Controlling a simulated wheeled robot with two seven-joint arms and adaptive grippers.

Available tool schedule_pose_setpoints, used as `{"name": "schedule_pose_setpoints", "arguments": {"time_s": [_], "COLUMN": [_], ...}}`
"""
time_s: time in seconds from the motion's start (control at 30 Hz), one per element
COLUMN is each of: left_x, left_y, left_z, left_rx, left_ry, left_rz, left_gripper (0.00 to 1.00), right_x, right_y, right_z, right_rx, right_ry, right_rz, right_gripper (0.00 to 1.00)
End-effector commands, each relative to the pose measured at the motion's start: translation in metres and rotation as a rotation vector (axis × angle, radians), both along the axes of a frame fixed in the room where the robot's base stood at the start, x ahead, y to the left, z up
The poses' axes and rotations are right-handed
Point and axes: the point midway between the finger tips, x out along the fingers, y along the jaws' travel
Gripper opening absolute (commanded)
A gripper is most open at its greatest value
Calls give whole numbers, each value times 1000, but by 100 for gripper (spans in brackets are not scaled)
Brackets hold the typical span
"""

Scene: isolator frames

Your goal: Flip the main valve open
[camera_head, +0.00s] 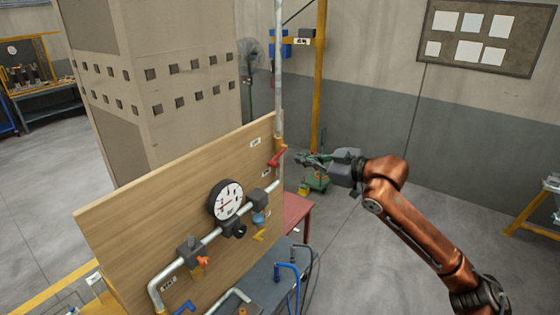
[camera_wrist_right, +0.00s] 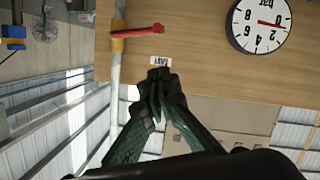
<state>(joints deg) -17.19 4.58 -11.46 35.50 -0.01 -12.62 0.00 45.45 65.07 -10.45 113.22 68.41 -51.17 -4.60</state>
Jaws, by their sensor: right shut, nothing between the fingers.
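A red lever valve (camera_head: 277,157) sits on the vertical pipe at the right edge of the wooden board (camera_head: 130,220). In the right wrist view the red lever (camera_wrist_right: 140,31) points sideways from the yellow fitting on the pipe, across the board. A small white label (camera_wrist_right: 160,58) lies close to it; I cannot read it surely. My right gripper (camera_head: 302,160) is just right of the lever, shut and empty. In the wrist view its fingertips (camera_wrist_right: 158,76) are together below the label, apart from the lever. My left gripper is not in view.
A round gauge (camera_head: 226,200), a pipe run and an orange-handled valve (camera_head: 203,261) are on the board. A grey bench (camera_head: 262,282) with a blue hose (camera_head: 290,268) stands below.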

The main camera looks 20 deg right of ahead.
Motion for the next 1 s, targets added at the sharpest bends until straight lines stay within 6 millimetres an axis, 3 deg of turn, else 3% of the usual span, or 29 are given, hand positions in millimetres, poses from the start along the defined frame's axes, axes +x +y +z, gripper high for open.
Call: {"name": "schedule_pose_setpoints", "arguments": {"time_s": [0.13, 0.53, 0.67, 1.0], "left_x": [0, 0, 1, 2], "left_y": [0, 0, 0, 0], "left_z": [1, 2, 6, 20], "left_rx": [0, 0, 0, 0], "left_ry": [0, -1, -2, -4], "left_rz": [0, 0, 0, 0], "left_gripper": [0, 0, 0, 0], "right_x": [-12, -6, 8, 65], "right_y": [10, 13, 23, 59], "right_z": [13, 13, 9, -5], "right_rx": [-21, -16, -14, -15], "right_ry": [-11, -11, -11, -10], "right_rz": [23, 24, 25, 23], "right_gripper": [0, 0, 0, 0]}}
